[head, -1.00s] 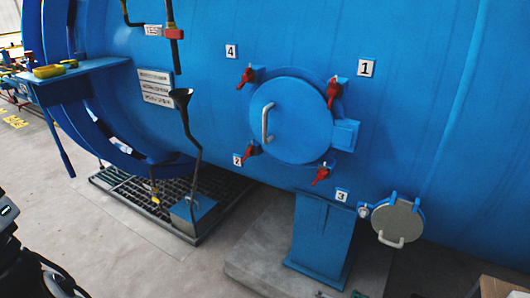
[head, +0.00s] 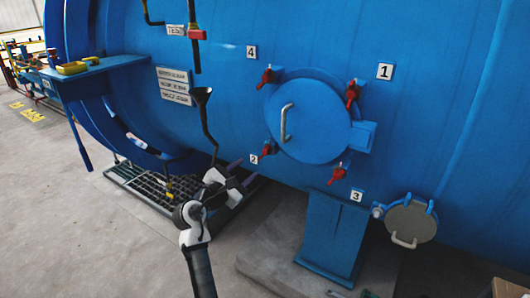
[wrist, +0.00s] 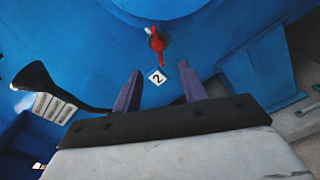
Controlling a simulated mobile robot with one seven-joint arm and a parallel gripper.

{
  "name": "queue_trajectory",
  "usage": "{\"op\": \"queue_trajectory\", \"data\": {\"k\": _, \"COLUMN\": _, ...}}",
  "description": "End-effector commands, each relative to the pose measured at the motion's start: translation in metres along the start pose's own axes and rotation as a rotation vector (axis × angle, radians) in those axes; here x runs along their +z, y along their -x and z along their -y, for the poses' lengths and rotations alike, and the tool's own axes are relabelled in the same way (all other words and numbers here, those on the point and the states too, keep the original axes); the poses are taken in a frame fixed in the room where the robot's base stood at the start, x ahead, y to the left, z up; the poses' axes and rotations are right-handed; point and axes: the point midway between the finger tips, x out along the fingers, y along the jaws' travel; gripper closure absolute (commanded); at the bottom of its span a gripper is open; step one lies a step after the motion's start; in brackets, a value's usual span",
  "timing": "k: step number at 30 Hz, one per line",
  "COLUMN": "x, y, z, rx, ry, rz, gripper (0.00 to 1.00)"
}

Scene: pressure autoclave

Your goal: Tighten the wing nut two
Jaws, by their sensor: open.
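Wing nut two (head: 269,149) is the red wing nut at the lower left of the round blue hatch (head: 308,122), beside the label 2 (head: 254,159). In the wrist view the red wing nut (wrist: 157,41) points down toward the label 2 (wrist: 157,77), just beyond my fingertips. My gripper (head: 241,171) is left of and below the nut in the head view. In the wrist view my gripper (wrist: 160,69) has its two purple fingers apart with nothing between them, and the nut is apart from them.
Red wing nuts by labels 4 (head: 264,78), 1 (head: 351,94) and 3 (head: 337,174) surround the hatch with its pale handle (head: 286,122). A black funnel pipe (head: 205,115) stands left of my gripper. A blue support (head: 331,240) and small grey hatch (head: 410,222) are right.

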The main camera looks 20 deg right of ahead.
Motion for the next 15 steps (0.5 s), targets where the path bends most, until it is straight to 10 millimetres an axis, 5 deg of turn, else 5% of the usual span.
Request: {"op": "queue_trajectory", "data": {"k": 15, "x": 0.002, "y": -0.102, "z": -0.002, "rx": 0.003, "ry": -0.005, "rz": 0.000, "gripper": 0.58}}
